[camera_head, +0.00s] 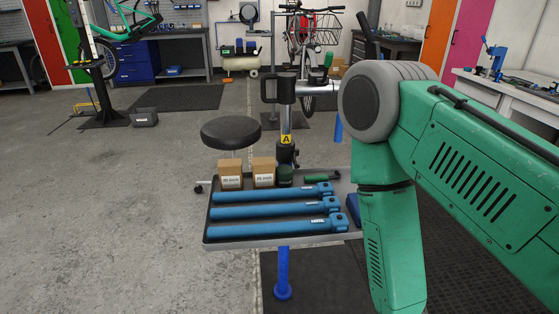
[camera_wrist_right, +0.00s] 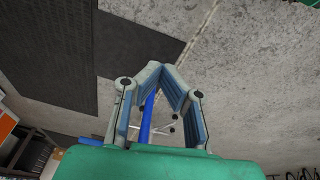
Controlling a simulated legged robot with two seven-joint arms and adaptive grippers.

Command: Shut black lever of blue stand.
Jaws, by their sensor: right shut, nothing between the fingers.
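A work stand rises behind the tool tray, with a black clamp head (camera_head: 286,89) and a yellow "A" label (camera_head: 286,139). A dark lever-like piece (camera_head: 268,90) is at the head's left; I cannot tell its exact position. A blue post (camera_head: 283,268) shows below the tray. My green right arm covers the right of the head view, its gripper out of sight there. In the right wrist view my right gripper (camera_wrist_right: 160,68) is shut and empty, its fingertips together. A blue post (camera_wrist_right: 148,118) shows beyond its fingers. My left gripper is not in view.
The tray (camera_head: 220,243) carries several blue tubes (camera_head: 270,210) and two cardboard boxes (camera_head: 264,171). A round black stool seat (camera_head: 231,133) is left of the stand. A red bicycle (camera_head: 301,32) stands behind. A workbench (camera_head: 505,95) is at right; open floor lies left.

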